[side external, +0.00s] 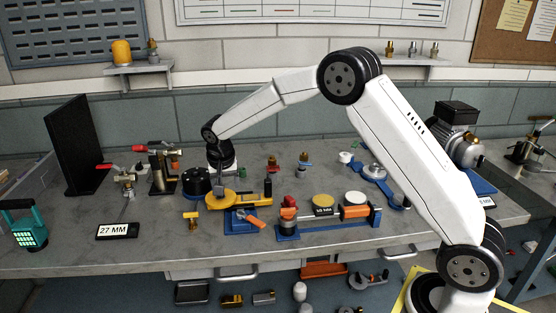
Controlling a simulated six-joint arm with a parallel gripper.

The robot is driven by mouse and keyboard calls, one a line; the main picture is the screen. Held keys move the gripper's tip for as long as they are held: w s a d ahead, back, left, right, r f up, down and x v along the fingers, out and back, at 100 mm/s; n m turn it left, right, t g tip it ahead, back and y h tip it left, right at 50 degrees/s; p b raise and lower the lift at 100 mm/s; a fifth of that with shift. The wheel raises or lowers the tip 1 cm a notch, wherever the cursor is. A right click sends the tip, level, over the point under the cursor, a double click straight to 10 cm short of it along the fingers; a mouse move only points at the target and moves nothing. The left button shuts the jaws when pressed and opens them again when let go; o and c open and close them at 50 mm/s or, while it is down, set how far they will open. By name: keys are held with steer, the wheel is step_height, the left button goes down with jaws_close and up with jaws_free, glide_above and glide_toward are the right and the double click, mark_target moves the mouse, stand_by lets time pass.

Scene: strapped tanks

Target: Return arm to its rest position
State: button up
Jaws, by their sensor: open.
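My white arm arches from its base at the lower right up and over to the left, bent at a high elbow. My gripper (221,187) points down at the left middle of the bench, just above or beside a yellow fixture (225,199) on a blue base. Its fingers are small and partly lost against the dark parts around them. I see nothing clearly held. Whether it touches the yellow fixture cannot be told.
A blue clamp fixture (340,229) with orange parts stands right of the gripper. Valve assemblies (163,170), a dark upright panel (76,148), a teal lamp (25,225) and a "27 MM" sign (117,231) stand left.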

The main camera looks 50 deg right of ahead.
steer(key=s+a+n+y, duration=0.1)
steer(key=s+n, duration=0.3)
steer(key=s, duration=1)
steer(key=s+a+f+n+y, duration=0.1)
steer(key=s+n, duration=0.3)
steer(key=s, duration=1)
steer(key=shift+a+f+t, duration=0.25)
steer(key=shift+a+t, duration=0.05)
steer(key=shift+a, duration=0.6)
